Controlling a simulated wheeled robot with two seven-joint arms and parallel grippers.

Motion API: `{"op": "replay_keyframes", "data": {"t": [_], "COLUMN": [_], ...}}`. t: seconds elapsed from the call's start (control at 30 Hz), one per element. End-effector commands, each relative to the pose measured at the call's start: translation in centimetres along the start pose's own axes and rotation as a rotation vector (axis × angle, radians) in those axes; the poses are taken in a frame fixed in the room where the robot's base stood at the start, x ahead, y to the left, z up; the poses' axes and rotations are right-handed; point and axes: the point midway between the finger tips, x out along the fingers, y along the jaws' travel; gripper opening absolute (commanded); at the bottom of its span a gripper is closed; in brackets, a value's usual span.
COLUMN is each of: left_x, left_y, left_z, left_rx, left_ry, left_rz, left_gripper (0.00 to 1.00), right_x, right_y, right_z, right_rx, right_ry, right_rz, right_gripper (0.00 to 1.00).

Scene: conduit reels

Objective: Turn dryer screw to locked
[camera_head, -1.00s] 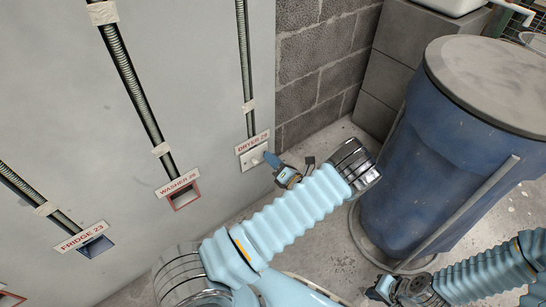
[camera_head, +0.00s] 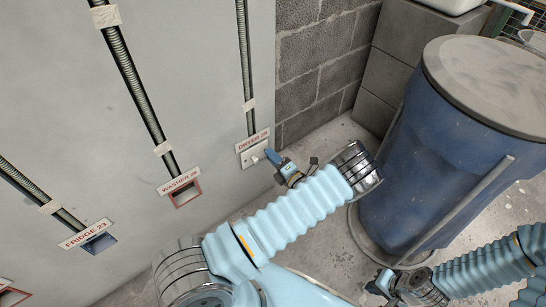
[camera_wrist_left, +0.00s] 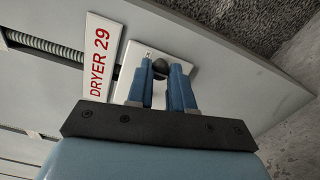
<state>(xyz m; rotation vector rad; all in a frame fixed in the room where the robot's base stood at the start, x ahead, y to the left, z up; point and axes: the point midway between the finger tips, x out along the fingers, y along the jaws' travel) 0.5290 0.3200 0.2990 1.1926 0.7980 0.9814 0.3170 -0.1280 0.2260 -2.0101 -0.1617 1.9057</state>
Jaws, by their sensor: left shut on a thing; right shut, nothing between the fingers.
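The dryer plate (camera_head: 252,153) is a pale cover on the grey wall panel, under the red-lettered DRYER 29 label (camera_head: 252,140). In the left wrist view the dryer screw (camera_wrist_left: 160,68) shows as a small dark round head on the plate. My left gripper (camera_head: 270,156) is at the plate's right side. The left wrist view shows its blue fingers (camera_wrist_left: 161,72) shut on the screw, one on each side. The screw's marking and locked position cannot be read. My right gripper (camera_head: 383,283) is shut and empty, low at the right, away from the panel.
The washer opening (camera_head: 185,194) and fridge opening (camera_head: 99,243) lie further left on the panel, with conduits running up from them. A large blue barrel (camera_head: 430,160) stands right of my left arm. A block wall (camera_head: 315,65) is behind; bare floor lies between.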

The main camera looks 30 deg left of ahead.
Motion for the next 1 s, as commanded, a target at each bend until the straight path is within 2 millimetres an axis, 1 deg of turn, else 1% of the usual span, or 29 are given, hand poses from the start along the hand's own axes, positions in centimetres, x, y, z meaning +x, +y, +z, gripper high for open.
{"op": "replay_keyframes", "data": {"t": [0.27, 0.3, 0.43, 0.47, 0.77, 0.87, 0.97, 1.0], "left_x": [-0.1, -0.1, -0.1, -0.1, -0.2, -1.1, -2.9, -3.9], "left_y": [0.0, 0.0, 0.0, 0.0, 0.0, 0.0, 0.0, 0.0], "left_z": [0.1, 0.1, 0.1, 0.1, 0.0, 0.1, 0.1, 0.1], "left_rx": [0.0, 0.0, -0.001, -0.001, -0.001, -0.001, 0.0, -0.001], "left_ry": [-0.002, -0.002, -0.001, -0.001, -0.001, -0.002, -0.004, -0.004], "left_rz": [0.0, 0.0, 0.0, 0.0, 0.0, -0.001, -0.001, -0.002], "left_gripper": [0.0, 0.24, 0.44, 0.47, 0.47, 0.47, 0.47, 0.47], "right_x": [0.0, 0.0, 0.0, 0.0, 0.0, -0.1, -0.1, -0.1], "right_y": [0.0, 0.0, 0.0, 0.0, 0.0, 0.0, 0.0, 0.0], "right_z": [0.0, 0.0, 0.0, 0.0, 0.0, 0.0, 0.0, 0.0], "right_rx": [0.0, 0.0, 0.0, 0.0, 0.0, 0.0, 0.0, 0.0], "right_ry": [0.0, 0.0, 0.0, 0.0, 0.0, 0.0, 0.0, 0.0], "right_rz": [0.0, 0.0, 0.0, 0.0, 0.0, 0.0, 0.0, 0.0], "right_gripper": [0.0, 0.0, 0.0, 0.0, 0.0, 0.0, 0.0, 0.0]}}
